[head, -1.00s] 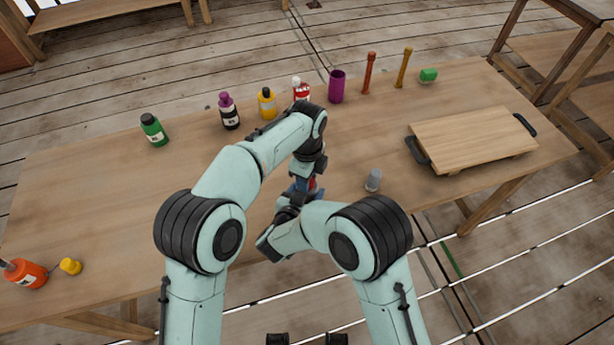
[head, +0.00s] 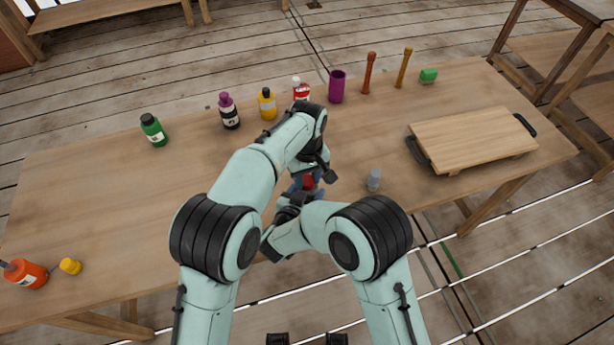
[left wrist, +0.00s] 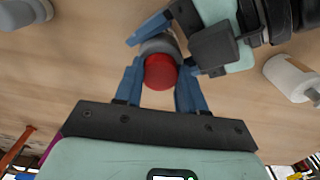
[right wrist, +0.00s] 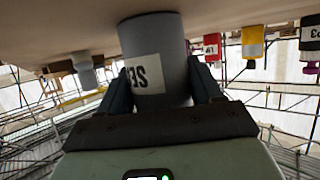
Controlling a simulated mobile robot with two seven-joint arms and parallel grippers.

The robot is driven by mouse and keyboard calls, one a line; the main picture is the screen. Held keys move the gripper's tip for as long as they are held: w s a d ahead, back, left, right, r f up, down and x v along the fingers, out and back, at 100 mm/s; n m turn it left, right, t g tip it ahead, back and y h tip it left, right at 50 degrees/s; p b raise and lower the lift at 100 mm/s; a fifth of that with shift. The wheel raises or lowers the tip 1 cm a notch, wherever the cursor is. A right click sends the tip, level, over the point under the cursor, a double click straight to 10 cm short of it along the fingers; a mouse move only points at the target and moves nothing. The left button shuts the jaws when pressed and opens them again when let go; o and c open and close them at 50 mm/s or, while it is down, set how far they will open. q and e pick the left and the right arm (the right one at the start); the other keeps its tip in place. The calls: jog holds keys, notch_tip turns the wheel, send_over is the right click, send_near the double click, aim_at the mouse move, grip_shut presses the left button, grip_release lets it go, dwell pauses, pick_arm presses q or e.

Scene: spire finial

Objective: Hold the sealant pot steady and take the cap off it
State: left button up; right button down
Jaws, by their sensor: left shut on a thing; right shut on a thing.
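The sealant pot is a grey cylinder with a white label, large in the right wrist view (right wrist: 155,50) and partly visible in the left wrist view (left wrist: 160,44). My right gripper (right wrist: 165,100) is shut around its body. The red cap (left wrist: 160,72) is at the pot's end; it also shows in the head view (head: 308,181), mostly hidden by my arms. My left gripper (left wrist: 158,85) is shut on the cap, one blue finger on each side. Whether the cap still touches the pot's rim cannot be told.
A small grey cylinder (head: 374,180) stands right of my grippers. Several bottles, including a green one (head: 153,130), and a purple cup (head: 337,87) line the back. A wooden board (head: 472,140) lies right. An orange bottle (head: 24,273) and yellow piece (head: 70,266) are front left.

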aim_at(307, 180)
pick_arm(q)
jog(key=n, duration=0.4)
jog(key=shift+n, duration=0.4)
jog(key=n, duration=0.6)
jog(key=shift+r, duration=0.2)
jog(key=shift+r, duration=0.95)
jog(key=shift+r, duration=2.05)
pick_arm(e)
jog(key=shift+c, duration=0.5)
grip_release()
jog(key=shift+s, duration=0.1)
